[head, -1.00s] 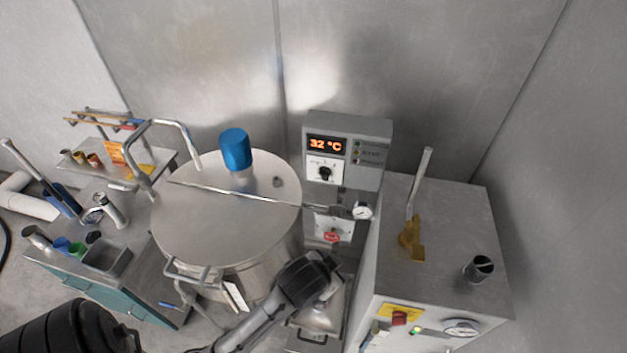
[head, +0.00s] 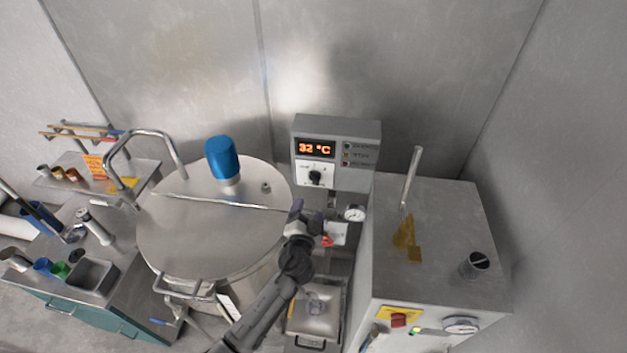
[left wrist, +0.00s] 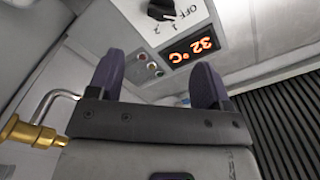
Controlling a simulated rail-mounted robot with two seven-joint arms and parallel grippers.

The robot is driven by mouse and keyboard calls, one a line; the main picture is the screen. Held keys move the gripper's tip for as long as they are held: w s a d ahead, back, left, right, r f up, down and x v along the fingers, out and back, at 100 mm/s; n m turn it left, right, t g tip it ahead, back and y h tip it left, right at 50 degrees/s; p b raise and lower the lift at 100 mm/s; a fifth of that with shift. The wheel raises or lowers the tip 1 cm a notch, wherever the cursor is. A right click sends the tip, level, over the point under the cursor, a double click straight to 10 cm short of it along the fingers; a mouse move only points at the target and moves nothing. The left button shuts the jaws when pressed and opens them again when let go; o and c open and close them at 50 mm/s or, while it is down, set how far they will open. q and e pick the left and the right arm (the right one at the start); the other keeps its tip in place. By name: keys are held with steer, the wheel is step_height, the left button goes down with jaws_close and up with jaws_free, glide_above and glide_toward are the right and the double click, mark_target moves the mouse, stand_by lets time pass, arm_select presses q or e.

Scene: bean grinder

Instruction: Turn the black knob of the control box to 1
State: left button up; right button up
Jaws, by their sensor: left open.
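The grey control box (head: 362,133) is on the back wall. It has a lit display (head: 315,149) reading 32 °C and a black knob (head: 315,177) on a white plate below it. In the left wrist view the black knob (left wrist: 161,9) is at the top, with the marks OFF, 1 and 2 beside it; its exact setting is hard to tell. My left gripper (head: 308,212) is below the box, apart from the knob. In the left wrist view its two purple fingers (left wrist: 158,85) are spread with nothing between them. My right gripper is not in view.
A large steel vat (head: 200,235) with a blue cap (head: 221,157) and a rod stands left of my left arm. A pressure gauge (head: 354,213) is close right of the gripper. A grey cabinet (head: 445,215) stands at the right.

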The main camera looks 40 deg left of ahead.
mark_target(314, 181)
arm_select(q)
steer(key=x, duration=1.2)
steer(key=shift+w+p, duration=0.1)
steer(key=shift+p, duration=0.25)
steer(key=shift+a, duration=0.1)
steer(key=c, duration=0.9)
